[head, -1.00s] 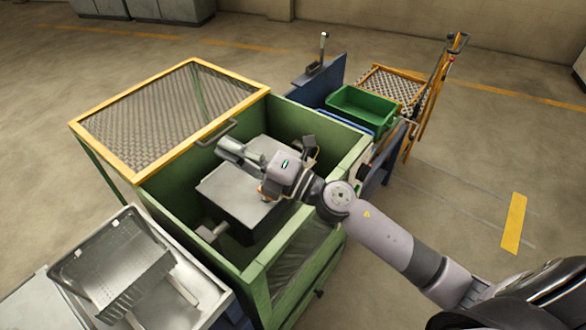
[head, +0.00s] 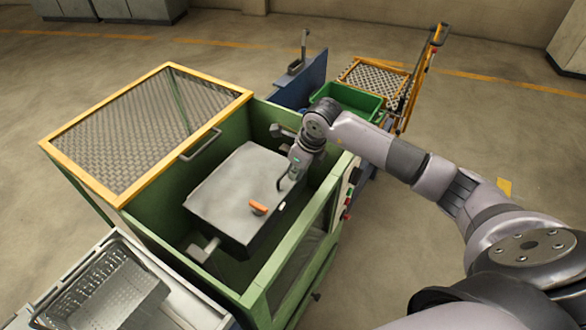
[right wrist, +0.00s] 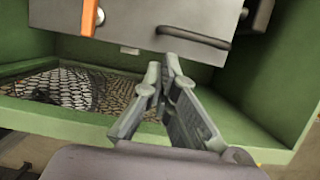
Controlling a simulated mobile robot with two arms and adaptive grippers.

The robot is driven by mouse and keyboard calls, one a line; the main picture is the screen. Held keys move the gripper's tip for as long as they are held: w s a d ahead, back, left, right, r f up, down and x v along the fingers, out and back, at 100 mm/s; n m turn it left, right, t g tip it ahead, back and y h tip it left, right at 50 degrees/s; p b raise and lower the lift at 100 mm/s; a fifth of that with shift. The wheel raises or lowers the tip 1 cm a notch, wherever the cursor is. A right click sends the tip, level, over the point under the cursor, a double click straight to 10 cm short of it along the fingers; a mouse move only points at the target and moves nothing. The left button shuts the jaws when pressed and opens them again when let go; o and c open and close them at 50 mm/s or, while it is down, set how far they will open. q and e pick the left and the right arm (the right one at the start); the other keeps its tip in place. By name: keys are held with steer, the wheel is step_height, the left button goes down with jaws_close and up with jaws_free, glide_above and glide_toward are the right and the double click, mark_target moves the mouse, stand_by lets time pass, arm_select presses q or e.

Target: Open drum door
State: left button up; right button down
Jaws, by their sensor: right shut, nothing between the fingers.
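The grey box-shaped drum (head: 225,195) sits inside the open green cabinet. An orange latch handle (head: 258,208) is on its face, and it also shows at the top of the right wrist view (right wrist: 88,14). A dark bar handle (right wrist: 195,42) is on the same grey face, to the right of the latch in the wrist view. My right gripper (right wrist: 166,70) is shut and empty, its fingertips just below the bar handle in that picture; whether they touch it I cannot tell. In the head view it is over the drum's right side. My left gripper is not in view.
The cabinet's yellow-framed mesh lid (head: 150,125) stands raised at the left. A metal basket (head: 110,285) is at the lower left. A green bin (head: 350,100) and an orange-framed trolley (head: 420,75) stand behind the cabinet. Mesh (right wrist: 70,88) lies below the drum face.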

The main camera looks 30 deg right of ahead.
mark_target(285, 190)
steer(key=p+x, duration=0.1)
steer(key=x, duration=0.6)
